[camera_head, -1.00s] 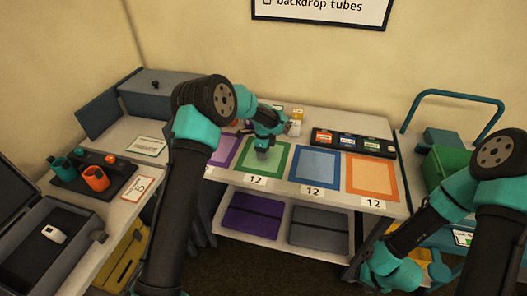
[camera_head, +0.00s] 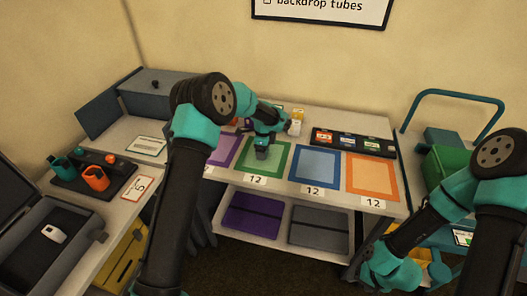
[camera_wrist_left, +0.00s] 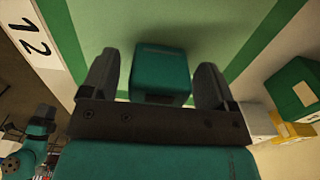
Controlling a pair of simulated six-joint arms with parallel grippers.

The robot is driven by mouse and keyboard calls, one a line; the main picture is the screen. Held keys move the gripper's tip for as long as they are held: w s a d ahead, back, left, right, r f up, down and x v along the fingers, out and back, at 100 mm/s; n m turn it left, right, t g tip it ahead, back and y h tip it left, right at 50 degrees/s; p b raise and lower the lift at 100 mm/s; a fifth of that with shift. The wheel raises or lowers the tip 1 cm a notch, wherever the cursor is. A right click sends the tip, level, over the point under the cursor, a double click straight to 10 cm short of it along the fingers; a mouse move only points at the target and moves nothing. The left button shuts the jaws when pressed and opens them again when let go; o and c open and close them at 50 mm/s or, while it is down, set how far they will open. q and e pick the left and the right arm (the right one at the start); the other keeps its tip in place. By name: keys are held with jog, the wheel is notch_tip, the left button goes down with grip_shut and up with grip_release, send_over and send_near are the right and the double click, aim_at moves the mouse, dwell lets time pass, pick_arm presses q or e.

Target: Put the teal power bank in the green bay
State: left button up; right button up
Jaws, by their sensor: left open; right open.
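The teal power bank (camera_wrist_left: 161,72) shows in the left wrist view as a small teal block on the pale middle of the green bay. It lies inside the green border, between the two fingers of my left gripper (camera_wrist_left: 158,85). These fingers are open, with a gap visible on each side of the block. In the head view my left gripper (camera_head: 262,153) is low over the green bay (camera_head: 281,164) and hides the power bank. My right gripper (camera_head: 388,272) is open and empty at the lower right, away from the bays; its fingertips are hard to make out.
A purple bay (camera_head: 224,150) lies left of the green one; a blue bay (camera_head: 316,167) and an orange bay (camera_head: 372,176) lie to its right. A black tray (camera_head: 354,142) with several small items stands behind them. A green box (camera_wrist_left: 294,87) is near the left gripper.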

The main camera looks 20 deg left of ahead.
pick_arm(q)
notch_tip(320, 180, up, 11)
jog(key=shift+r, duration=0.1)
dwell(0.3)
dwell(0.5)
